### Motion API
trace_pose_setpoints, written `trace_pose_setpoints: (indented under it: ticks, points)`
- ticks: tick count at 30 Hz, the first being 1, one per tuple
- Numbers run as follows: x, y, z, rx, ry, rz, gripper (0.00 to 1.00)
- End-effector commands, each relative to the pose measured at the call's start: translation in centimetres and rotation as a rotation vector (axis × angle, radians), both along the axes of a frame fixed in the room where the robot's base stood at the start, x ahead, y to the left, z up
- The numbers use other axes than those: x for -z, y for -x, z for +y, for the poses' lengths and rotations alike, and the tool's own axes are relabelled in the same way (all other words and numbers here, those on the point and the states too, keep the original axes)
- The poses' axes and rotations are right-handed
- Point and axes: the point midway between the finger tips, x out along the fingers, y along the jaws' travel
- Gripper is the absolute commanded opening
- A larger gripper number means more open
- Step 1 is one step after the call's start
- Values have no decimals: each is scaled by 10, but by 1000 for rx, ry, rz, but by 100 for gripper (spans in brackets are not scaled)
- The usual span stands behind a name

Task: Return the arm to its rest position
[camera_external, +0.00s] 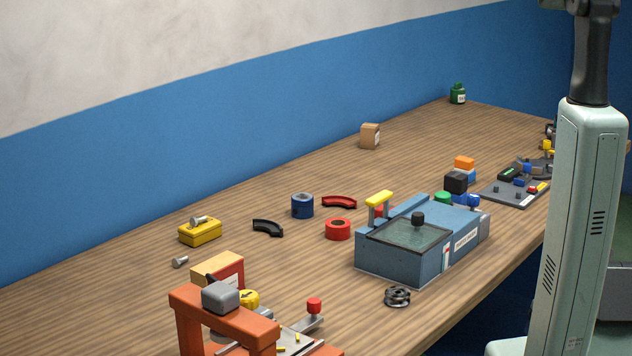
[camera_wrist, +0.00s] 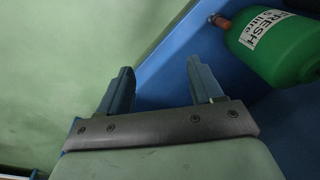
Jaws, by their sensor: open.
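My gripper (camera_wrist: 159,68) shows in the wrist view with its two dark blue-grey fingers spread wide apart. Nothing is between them. Past the fingers there are a pale green surface and a blue surface. In the external view my pale green upright body and a dark arm link stand at the right edge. The rest of the arm and the gripper are outside that picture.
A green canister (camera_wrist: 275,45) with a white label lies close at the upper right of the wrist view. In the external view the wooden table (camera_external: 130,270) holds a blue machine (camera_external: 385,258), an orange press (camera_external: 187,325) and a yellow box (camera_external: 200,233).

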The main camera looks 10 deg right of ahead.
Motion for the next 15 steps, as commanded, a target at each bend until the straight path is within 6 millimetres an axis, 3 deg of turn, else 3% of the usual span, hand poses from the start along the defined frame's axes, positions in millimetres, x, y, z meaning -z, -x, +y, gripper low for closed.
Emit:
trace_pose_setpoints:
  ticks: [1,6,15]
  points:
    - [11,25,16,3,-3,38,66]
    - [42,94,57,25,0,158,66]
    - [76,223,111,62,42,364,66]
